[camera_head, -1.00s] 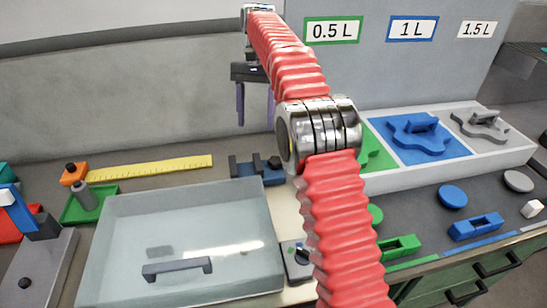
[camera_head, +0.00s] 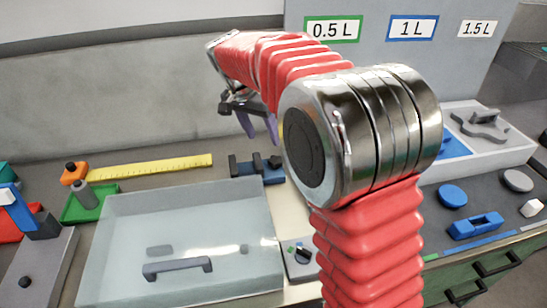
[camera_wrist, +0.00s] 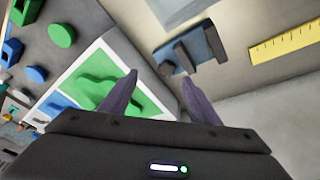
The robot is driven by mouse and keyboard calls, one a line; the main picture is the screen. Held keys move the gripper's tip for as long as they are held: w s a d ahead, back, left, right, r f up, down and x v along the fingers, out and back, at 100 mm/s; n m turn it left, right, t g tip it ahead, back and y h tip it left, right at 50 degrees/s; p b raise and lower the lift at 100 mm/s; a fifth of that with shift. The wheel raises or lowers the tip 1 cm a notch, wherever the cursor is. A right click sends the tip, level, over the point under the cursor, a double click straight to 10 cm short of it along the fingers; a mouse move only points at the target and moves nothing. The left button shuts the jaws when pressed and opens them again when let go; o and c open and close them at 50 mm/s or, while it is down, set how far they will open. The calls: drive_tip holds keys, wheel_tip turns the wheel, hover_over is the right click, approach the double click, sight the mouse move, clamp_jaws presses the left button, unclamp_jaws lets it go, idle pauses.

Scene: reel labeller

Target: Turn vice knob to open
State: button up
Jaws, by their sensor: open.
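The vice is a small blue block with dark upright jaws (camera_head: 245,168), standing on the bench behind the clear-lidded box. A small dark knob (camera_head: 275,161) shows at its right end in the head view. My gripper (camera_head: 257,132) is above the vice, tilted, with its two purple fingers apart and nothing between them. In the wrist view the vice (camera_wrist: 200,45) lies beyond the fingertips of my gripper (camera_wrist: 159,76), up and to the right. The fingers do not appear to touch it.
A clear-lidded box (camera_head: 120,222) fills the front left. A yellow ruler (camera_head: 150,167) lies behind it. A white tray with coloured lids (camera_head: 490,157) stands at right, partly hidden by my arm. A small dial box (camera_head: 298,258) sits right of the clear-lidded box.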

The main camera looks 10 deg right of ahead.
sight(275, 160)
drive_tip(key=shift+w+d+f+m+t, duration=0.25)
drive_tip(key=shift+w+f+m+t, duration=0.45)
drive_tip(key=shift+w+f, duration=0.3)
drive_tip(key=shift+w, duration=0.15)
drive_tip(key=x, duration=1.3)
drive_tip(key=shift+d+f, duration=0.2)
drive_tip(key=shift+d, duration=0.05)
drive_tip(key=shift+c, duration=0.2)
drive_tip(key=c, duration=1)
drive_tip(key=shift+n, duration=0.3)
